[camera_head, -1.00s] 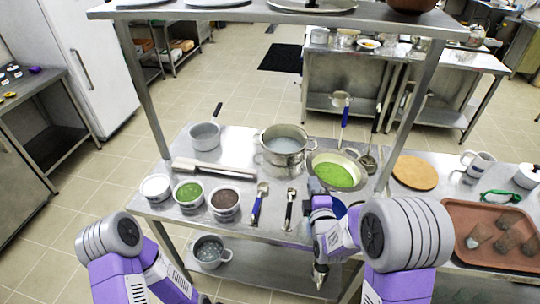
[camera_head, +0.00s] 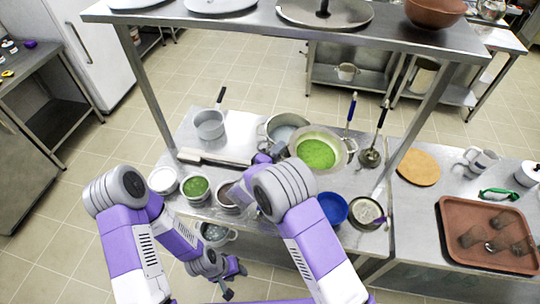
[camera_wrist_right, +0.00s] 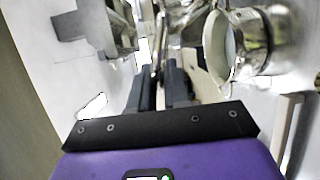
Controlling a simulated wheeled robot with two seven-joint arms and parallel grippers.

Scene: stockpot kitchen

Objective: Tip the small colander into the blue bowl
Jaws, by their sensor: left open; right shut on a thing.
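In the right wrist view the fingers (camera_wrist_right: 162,88) are close together around something narrow. The blue bowl (camera_head: 333,207) stands on the counter in front of the colander, just right of my right arm. My left gripper (camera_head: 231,279) is open and empty, low in front of the counter.
Several small tubs, one with green contents (camera_head: 196,188), line the front left. A round steel dish (camera_head: 367,213) sits right of the blue bowl. A shelf (camera_head: 230,16) spans overhead.

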